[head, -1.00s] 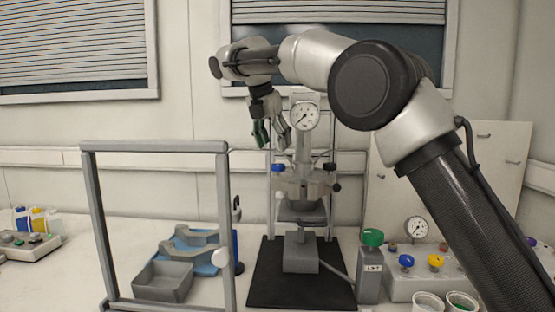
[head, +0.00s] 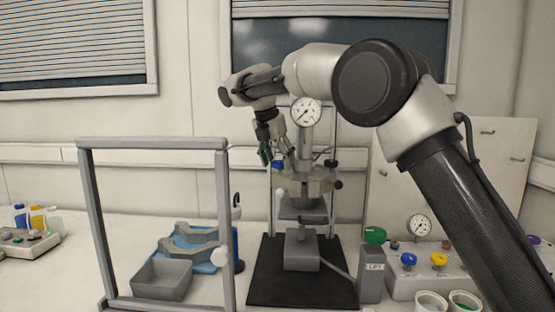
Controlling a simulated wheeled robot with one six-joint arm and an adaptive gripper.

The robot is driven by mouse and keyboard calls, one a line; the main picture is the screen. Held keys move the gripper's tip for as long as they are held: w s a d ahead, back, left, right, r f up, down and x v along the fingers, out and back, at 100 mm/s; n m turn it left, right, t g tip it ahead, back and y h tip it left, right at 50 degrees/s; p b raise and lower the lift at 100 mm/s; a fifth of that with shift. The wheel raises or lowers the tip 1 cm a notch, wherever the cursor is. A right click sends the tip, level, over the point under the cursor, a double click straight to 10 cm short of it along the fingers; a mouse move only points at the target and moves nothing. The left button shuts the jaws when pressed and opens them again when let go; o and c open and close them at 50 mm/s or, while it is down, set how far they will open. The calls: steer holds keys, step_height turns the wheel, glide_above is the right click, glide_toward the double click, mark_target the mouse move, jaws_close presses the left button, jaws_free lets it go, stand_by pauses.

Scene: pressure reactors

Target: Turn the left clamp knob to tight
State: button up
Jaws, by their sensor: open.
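The pressure reactor (head: 306,187) stands upright at the centre, with a round gauge (head: 306,112) on top. A blue knob (head: 278,164) sits at the left of its head and a dark knob (head: 331,163) at the right. Another dark knob (head: 338,185) is just below on the right side. A small pale knob (head: 279,192) shows at the left. I cannot tell for sure which of the left knobs is the clamp knob. My gripper (head: 277,154) points down, open and empty, with its fingertips close above the blue knob; contact cannot be told.
A green-topped grey post (head: 370,262) and a valve panel (head: 420,286) stand right of the black base plate (head: 262,289).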

steer(key=c, duration=1)
steer(key=shift+m, duration=0.3)
steer(key=m+g+h, duration=0.1)
steer(key=m, duration=0.2)
steer(key=shift+w+a, duration=0.15)
steer(key=m+g, duration=0.1)
steer(key=m, duration=0.1)
steer(key=m+h, duration=0.1)
steer(key=m, duration=0.2)
steer(key=shift+g, duration=0.4)
steer(key=shift+m, duration=0.3)
steer(key=o, duration=1)
